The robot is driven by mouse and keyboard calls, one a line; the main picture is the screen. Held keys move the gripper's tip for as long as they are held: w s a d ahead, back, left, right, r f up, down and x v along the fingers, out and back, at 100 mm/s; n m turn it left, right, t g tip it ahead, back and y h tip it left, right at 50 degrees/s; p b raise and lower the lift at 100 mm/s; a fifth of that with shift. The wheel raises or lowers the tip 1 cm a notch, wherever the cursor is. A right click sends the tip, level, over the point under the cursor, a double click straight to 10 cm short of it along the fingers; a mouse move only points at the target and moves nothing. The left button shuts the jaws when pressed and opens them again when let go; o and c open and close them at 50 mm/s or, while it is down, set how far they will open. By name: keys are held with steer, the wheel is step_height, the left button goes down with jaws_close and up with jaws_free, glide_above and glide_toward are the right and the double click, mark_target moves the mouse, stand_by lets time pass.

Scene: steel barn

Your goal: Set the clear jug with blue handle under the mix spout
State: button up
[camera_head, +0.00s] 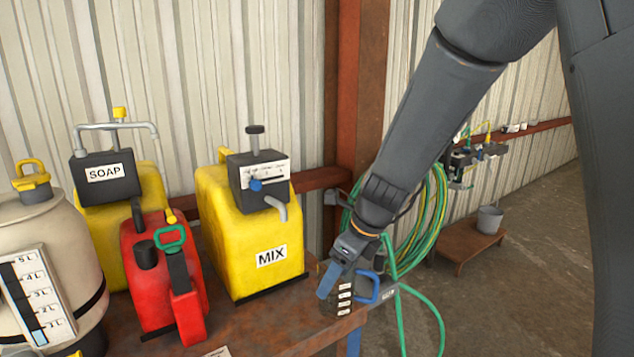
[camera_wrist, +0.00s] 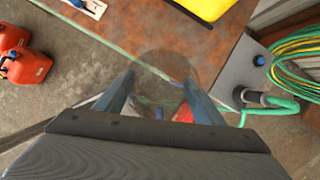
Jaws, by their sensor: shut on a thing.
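The clear jug (camera_head: 337,303) with level labels and a blue handle (camera_head: 376,287) is at the right end of the bench. In the wrist view it shows as a see-through round shape (camera_wrist: 165,68) between the fingers. My gripper (camera_head: 332,279) is shut on the jug from above; its fingers (camera_wrist: 160,98) lie on either side of it. I cannot tell whether the jug's base touches the bench. The mix spout (camera_head: 279,207) is a grey bent tube on the yellow MIX container (camera_head: 225,235), up and left of the jug. Bare bench lies below the spout.
A red fuel can (camera_head: 158,290), a yellow SOAP container (camera_head: 153,190) and a beige tank (camera_head: 60,240) stand to the left on the bench (camera_head: 265,325). A rust-brown post (camera_head: 357,90) rises behind. Green hose (camera_head: 440,215) hangs at the right, with a bucket (camera_head: 489,219) beyond.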

steer(key=shift+s+f, duration=0.1)
steer(key=shift+s, duration=0.3)
steer(key=shift+w+d+f+n+g, duration=0.2)
steer(key=shift+w+f+n+g, duration=0.1)
steer(key=shift+w+f+n, duration=0.15)
steer(key=shift+s+d+f+n, duration=0.1)
steer(key=shift+d+f+n, duration=0.15)
steer(key=shift+f+n, duration=0.25)
steer(key=d+f+n+g+h+b, duration=0.2)
steer(key=d+f+n, duration=0.5)
steer(key=f+n, duration=0.4)
steer(key=s+d+f+n+g+h+b, duration=0.1)
steer(key=d+f+n+g+b, duration=0.1)
steer(key=d+f+n+g, duration=0.2)
steer(key=shift+s+d+f+n+g+h, duration=0.35)
steer(key=shift+d+f+n, duration=1.35)
steer(key=shift+f+n, duration=2.25)
steer(key=shift+w, duration=0.1)
